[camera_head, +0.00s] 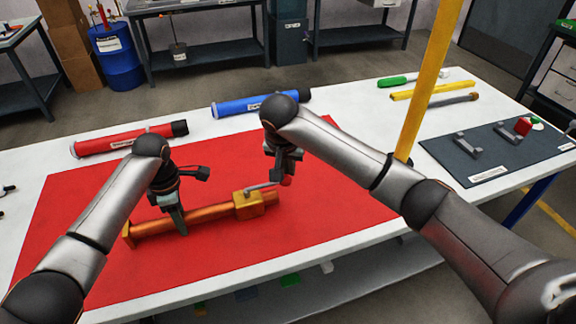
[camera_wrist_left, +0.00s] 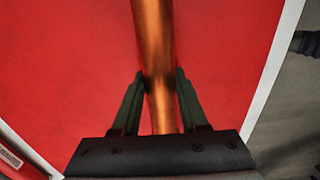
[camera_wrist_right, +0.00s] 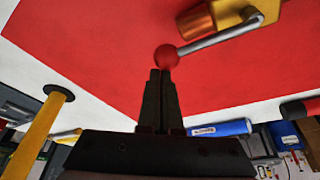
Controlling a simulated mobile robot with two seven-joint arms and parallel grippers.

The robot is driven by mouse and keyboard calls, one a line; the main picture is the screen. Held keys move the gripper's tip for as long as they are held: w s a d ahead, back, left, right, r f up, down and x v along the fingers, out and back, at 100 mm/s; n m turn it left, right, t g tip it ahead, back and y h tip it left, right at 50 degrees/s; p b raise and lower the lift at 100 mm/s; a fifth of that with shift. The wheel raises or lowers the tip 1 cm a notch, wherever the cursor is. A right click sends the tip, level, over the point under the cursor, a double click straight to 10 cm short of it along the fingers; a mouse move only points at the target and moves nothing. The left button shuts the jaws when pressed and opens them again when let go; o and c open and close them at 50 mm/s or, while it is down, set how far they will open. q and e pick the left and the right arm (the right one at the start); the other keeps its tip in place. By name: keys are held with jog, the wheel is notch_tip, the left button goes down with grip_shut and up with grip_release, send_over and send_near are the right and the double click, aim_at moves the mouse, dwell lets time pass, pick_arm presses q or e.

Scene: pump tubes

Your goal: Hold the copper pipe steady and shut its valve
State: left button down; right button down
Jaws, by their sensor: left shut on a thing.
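The copper pipe (camera_head: 205,213) lies on the red mat and also shows in the left wrist view (camera_wrist_left: 153,45). My left gripper (camera_head: 177,222) is shut on it left of its middle, one finger on each side (camera_wrist_left: 158,85). The brass-yellow valve body (camera_head: 248,205) sits near the pipe's right end. Its grey lever (camera_wrist_right: 215,37) ends in a red ball knob (camera_wrist_right: 166,57) and points to the right, roughly along the pipe. My right gripper (camera_wrist_right: 160,75) is shut, its fingertips together right at the knob. I cannot tell whether they touch it.
The red mat (camera_head: 85,240) covers much of the white table. A red tube (camera_head: 125,139) and a blue tube (camera_head: 255,104) lie behind. A yellow post (camera_head: 425,80) stands right of the mat, near my right arm. A dark tray (camera_head: 450,160) with brackets lies further right.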

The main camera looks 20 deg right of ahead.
jog(key=shift+s, duration=0.9)
jog(key=s+a+m+g+h, duration=0.1)
jog(key=s+a+m+g, duration=0.1)
jog(key=s+a+m, duration=0.4)
jog(key=s+m, duration=0.3)
jog(key=shift+a+g+h, duration=0.4)
jog(key=shift+w, duration=0.15)
